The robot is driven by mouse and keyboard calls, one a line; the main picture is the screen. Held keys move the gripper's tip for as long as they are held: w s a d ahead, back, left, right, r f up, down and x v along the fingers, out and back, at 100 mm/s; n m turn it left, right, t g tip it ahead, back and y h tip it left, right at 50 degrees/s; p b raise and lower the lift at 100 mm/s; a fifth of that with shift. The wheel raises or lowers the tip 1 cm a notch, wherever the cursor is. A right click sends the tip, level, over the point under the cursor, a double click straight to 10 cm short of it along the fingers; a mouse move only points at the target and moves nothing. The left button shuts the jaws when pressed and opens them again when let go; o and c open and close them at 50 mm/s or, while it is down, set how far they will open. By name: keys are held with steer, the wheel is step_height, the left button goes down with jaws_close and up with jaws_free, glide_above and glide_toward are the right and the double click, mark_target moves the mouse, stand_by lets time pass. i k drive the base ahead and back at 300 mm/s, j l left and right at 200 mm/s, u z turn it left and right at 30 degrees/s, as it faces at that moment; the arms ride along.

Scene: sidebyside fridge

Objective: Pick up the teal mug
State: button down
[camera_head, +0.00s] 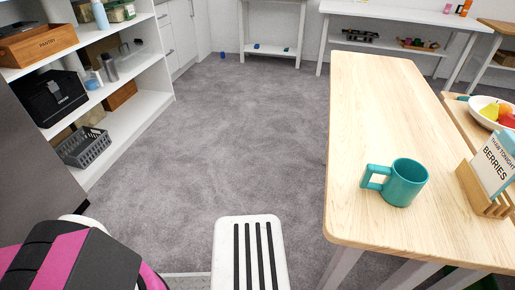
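The teal mug (404,182) stands upright on the near part of a light wooden table (375,110), on the right of the view. Its squared handle (375,178) points left. The mug is open at the top and stands clear of the things around it. My gripper's fingers are not in view; only pink, black and white parts of my own body show along the bottom edge.
A wooden holder (484,192) with a "BERRIES" card (492,160) stands right of the mug. A fruit bowl (488,112) sits farther right on another surface. White shelves (130,128) with boxes and a grey basket (83,147) line the left. Grey carpet (235,140) lies open between.

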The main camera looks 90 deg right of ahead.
mark_target(403, 181)
steer(key=j+z, duration=0.25)
steer(key=j, duration=0.15)
steer(key=j+z, duration=0.4)
steer(key=z, duration=4.45)
steer(key=l+u, duration=0.15)
steer(key=l, duration=0.45)
